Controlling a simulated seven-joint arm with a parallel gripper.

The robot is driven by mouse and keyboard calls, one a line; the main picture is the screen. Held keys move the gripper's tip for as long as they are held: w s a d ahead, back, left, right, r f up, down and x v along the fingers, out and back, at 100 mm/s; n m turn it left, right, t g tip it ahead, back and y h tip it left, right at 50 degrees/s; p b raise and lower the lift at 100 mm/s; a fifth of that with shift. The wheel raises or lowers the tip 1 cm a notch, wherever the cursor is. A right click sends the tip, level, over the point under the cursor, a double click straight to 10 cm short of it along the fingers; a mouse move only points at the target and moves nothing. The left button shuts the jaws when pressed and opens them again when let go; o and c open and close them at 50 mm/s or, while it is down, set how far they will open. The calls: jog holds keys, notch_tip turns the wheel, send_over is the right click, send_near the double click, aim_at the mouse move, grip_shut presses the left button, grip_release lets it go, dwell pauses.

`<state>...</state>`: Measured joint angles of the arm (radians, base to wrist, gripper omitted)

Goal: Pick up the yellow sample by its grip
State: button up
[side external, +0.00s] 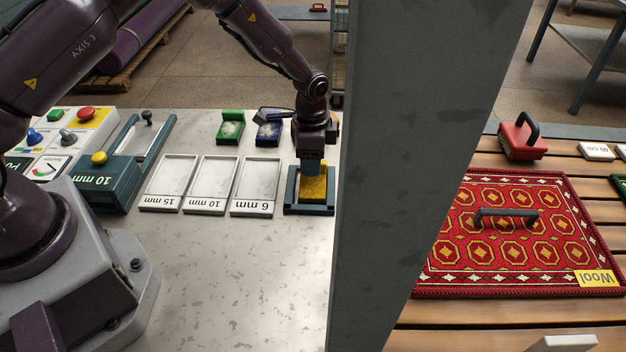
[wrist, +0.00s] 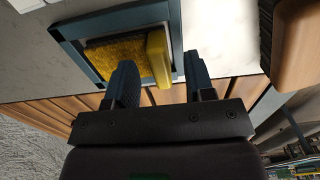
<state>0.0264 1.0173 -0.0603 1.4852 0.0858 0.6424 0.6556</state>
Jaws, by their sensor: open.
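The yellow sample (side external: 313,188) lies in a dark teal frame (side external: 292,205) on the pale worktop. In the wrist view the sample (wrist: 115,60) has a fuzzy, darker yellow pile, and its smooth yellow grip (wrist: 158,58) stands as a block along its right side. My gripper (side external: 313,170) points down over the frame and partly hides the sample. In the wrist view my gripper (wrist: 161,62) is open, with the grip in line with the gap between the fingers. I cannot tell whether the fingers touch it.
Three white trays (side external: 212,185) stand left of the frame. Green (side external: 231,127) and blue (side external: 268,133) samples lie behind. A grey post (side external: 415,150) hides the worktop's right side. Beyond it, a red patterned rug (side external: 510,245) with a dark handle lies on wooden slats.

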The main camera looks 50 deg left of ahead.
jog(key=shift+f, duration=0.45)
jog(key=shift+c, duration=0.2)
grip_shut()
jog(key=shift+r, duration=0.2)
